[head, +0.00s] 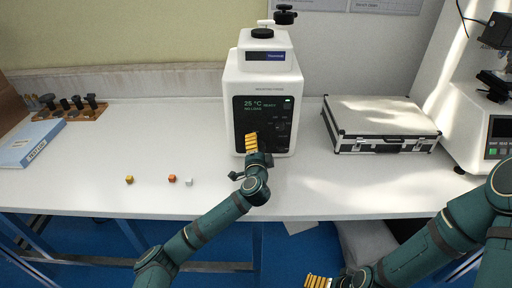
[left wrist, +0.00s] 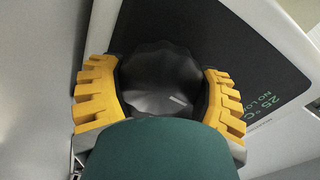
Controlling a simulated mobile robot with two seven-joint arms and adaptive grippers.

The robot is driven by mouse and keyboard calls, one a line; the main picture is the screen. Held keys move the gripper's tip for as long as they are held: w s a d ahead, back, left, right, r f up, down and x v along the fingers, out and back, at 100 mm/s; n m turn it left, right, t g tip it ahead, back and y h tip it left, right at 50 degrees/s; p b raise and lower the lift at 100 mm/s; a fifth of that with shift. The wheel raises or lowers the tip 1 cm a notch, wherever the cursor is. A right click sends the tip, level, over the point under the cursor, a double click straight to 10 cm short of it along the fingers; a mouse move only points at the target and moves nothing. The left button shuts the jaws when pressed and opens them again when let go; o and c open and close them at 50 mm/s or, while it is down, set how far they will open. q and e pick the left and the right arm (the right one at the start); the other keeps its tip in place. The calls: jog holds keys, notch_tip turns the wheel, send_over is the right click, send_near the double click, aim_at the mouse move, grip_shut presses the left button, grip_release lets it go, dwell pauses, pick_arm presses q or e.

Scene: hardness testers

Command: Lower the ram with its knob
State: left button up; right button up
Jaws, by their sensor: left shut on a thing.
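The white tester (head: 263,88) stands on the bench with a dark front panel (head: 281,106) that shows green text. In the left wrist view a black ribbed knob (left wrist: 160,78) sits between the yellow fingers of my left gripper (left wrist: 158,95), which is shut on it. In the head view my left gripper (head: 251,143) is against the lower left of the panel and hides the knob. I cannot make out the ram. My right gripper (head: 318,281) is at the bottom edge, below the bench, away from the tester; its finger gap is unclear.
A silver case (head: 378,122) lies right of the tester, and another machine (head: 480,120) stands at the far right. Small cubes (head: 172,178) lie left at the front. A blue box (head: 32,144) and a wooden rack (head: 70,110) are at the far left.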

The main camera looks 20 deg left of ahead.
pick_arm(q)
jog(key=shift+r, duration=0.15)
jog(key=o, duration=1.2)
jog(key=shift+c, duration=0.2)
jog(key=v, duration=1.2)
